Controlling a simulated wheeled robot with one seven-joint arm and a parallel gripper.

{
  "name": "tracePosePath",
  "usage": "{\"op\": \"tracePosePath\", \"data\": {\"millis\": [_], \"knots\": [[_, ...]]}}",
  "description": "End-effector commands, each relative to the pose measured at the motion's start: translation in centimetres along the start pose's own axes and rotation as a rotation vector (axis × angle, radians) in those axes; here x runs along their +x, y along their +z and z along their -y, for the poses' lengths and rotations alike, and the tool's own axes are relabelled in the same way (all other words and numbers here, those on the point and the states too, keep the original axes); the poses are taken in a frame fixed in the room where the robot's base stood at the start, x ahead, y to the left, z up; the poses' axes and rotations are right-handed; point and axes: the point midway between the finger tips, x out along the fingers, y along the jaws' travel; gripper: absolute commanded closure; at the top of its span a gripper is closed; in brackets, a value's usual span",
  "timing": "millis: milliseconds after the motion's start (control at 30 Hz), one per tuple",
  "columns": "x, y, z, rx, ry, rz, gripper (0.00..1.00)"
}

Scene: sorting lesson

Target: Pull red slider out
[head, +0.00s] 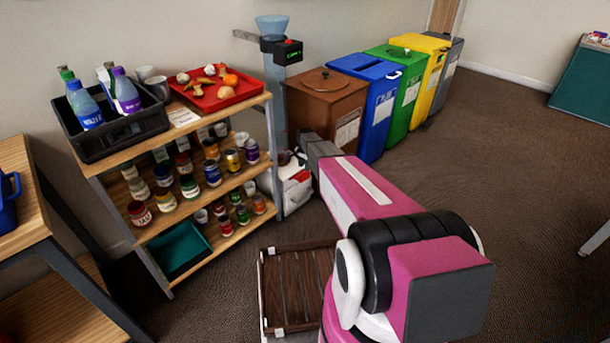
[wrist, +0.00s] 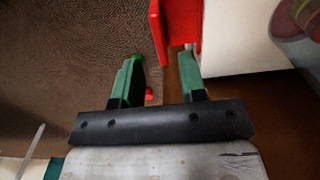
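A red part (wrist: 180,25), likely the slider, shows at the top of the wrist view beside a white surface (wrist: 245,35). In the head view, a white box with a red part (head: 300,177) stands on the floor right of the shelf. My gripper (wrist: 162,57) is open, its two green fingers apart with nothing gripped between them. The red part lies just beyond the fingers, mostly toward the right fingertip. I cannot tell whether they touch. A small red spot (wrist: 149,94) shows between the fingers. In the head view my arm hides most of my gripper.
A wooden shelf (head: 183,215) with jars, a black crate (head: 100,142) and a red tray (head: 218,102) stands left. Several bins, including a brown one (head: 318,105) and a blue one (head: 372,125), line the wall behind. A slatted crate (head: 297,325) is below.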

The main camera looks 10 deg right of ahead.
Motion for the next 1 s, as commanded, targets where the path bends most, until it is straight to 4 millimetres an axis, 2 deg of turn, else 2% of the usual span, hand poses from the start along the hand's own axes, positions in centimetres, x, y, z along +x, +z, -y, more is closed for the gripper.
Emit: {"op": "tracePosePath", "data": {"millis": [33, 200, 400, 800, 867, 900, 933, 1000], "knots": [[1.1, -0.1, 0.1, 0.000, 0.002, 0.001, 0.62], [3.9, -0.1, 0.1, -0.001, 0.001, 0.001, 0.62], [5.9, 0.0, 0.1, -0.001, 0.000, 0.000, 0.62], [6.5, 0.0, 0.0, -0.001, 0.000, 0.000, 0.62], [6.5, 0.0, 0.0, -0.002, 0.000, 0.000, 0.81], [6.5, 0.0, 0.0, -0.002, 0.000, 0.000, 0.94], [6.5, 0.0, 0.0, -0.002, 0.000, 0.000, 1.00], [6.5, 0.0, 0.0, -0.002, 0.000, 0.000, 1.00]]}}
